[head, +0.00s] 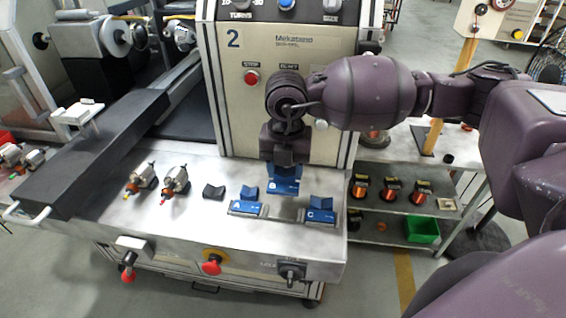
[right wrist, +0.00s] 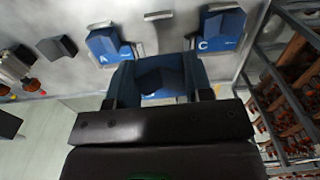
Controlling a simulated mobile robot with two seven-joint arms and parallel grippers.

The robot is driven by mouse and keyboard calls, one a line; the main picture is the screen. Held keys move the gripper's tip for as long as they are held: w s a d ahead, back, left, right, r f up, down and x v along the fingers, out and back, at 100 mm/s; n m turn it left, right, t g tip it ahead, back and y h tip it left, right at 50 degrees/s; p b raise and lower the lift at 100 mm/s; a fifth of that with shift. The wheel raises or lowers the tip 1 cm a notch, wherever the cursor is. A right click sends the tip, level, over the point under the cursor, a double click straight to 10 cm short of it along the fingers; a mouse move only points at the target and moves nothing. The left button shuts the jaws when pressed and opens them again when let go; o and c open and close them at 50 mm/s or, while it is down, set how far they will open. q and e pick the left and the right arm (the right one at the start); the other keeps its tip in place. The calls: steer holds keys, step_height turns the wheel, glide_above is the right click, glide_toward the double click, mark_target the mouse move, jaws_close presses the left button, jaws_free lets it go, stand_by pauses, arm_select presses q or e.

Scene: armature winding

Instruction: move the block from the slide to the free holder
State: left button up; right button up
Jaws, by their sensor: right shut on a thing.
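My right gripper (head: 284,168) points down over the machine's front table and is shut on a blue block (head: 284,187), which seems to carry a letter B. In the right wrist view, the block (right wrist: 160,75) with its V-shaped notch sits between the fingers (right wrist: 158,92). Blue blocks marked A (head: 243,207) and C (head: 320,216) stand on silver holders on either side; they also show in the right wrist view as A (right wrist: 104,44) and C (right wrist: 219,32). Whether the held block touches anything below cannot be told. My left gripper is not in view.
A long black rail (head: 110,140) slopes across the left. A shelf with copper-wound parts (head: 392,190) and a green bin (head: 422,229) is at right.

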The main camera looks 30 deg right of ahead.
steer(key=shift+f, duration=0.1)
steer(key=b, duration=0.3)
glide_above(285, 201)
steer(key=shift+f, duration=2.4)
steer(key=shift+f+b, duration=0.55)
steer(key=shift+f, duration=0.6)
steer(key=shift+f, duration=0.3)
steer(key=o, duration=1.1)
steer(key=shift+c, duration=0.2)
steer(key=shift+r, duration=0.1)
